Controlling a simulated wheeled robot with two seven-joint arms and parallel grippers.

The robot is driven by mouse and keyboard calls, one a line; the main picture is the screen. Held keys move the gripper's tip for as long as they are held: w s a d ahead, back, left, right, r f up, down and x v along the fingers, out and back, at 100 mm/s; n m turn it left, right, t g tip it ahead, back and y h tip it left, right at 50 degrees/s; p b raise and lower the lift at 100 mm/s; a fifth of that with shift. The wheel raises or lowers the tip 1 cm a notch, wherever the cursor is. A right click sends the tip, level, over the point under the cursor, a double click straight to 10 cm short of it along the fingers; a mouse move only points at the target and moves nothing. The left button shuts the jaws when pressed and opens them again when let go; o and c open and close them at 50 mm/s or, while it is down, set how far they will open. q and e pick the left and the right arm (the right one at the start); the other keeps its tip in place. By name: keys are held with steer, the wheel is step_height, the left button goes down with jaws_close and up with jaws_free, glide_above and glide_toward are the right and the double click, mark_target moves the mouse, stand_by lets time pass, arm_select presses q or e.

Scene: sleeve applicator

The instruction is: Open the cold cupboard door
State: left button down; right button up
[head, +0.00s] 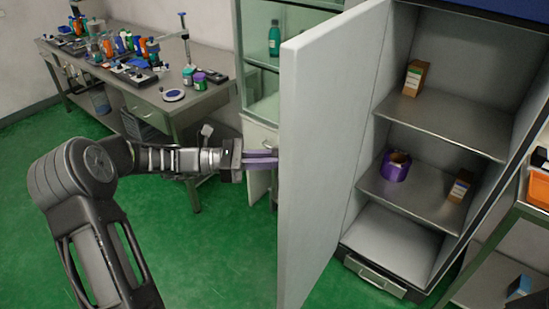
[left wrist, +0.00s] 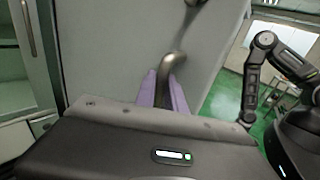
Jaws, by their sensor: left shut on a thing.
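The cold cupboard (head: 400,160) stands on the right in the head view with its interior showing. Its pale grey door (head: 325,150) is swung wide open toward me, edge toward the camera. My left gripper (head: 262,158) comes in from the left and reaches to the outer side of the door. In the left wrist view its purple fingers (left wrist: 163,93) are shut on the curved metal door handle (left wrist: 173,64). The door face (left wrist: 110,45) fills the middle of that view. My right gripper is not in view.
Shelves hold a purple roll (head: 396,166) and small boxes (head: 415,78). A glass cabinet (head: 262,75) stands behind the door. A cluttered metal bench (head: 215,95) is at the back left. An orange bin (head: 540,188) sits at the right edge. Green floor (head: 215,250) is clear in front.

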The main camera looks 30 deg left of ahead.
arm_select(q)
steer(key=c, duration=1.4)
jaws_free()
steer(key=shift+a, duration=0.15)
steer(key=v, duration=0.7)
steer(key=shift+s+a, duration=0.15)
steer(key=shift+a, duration=0.1)
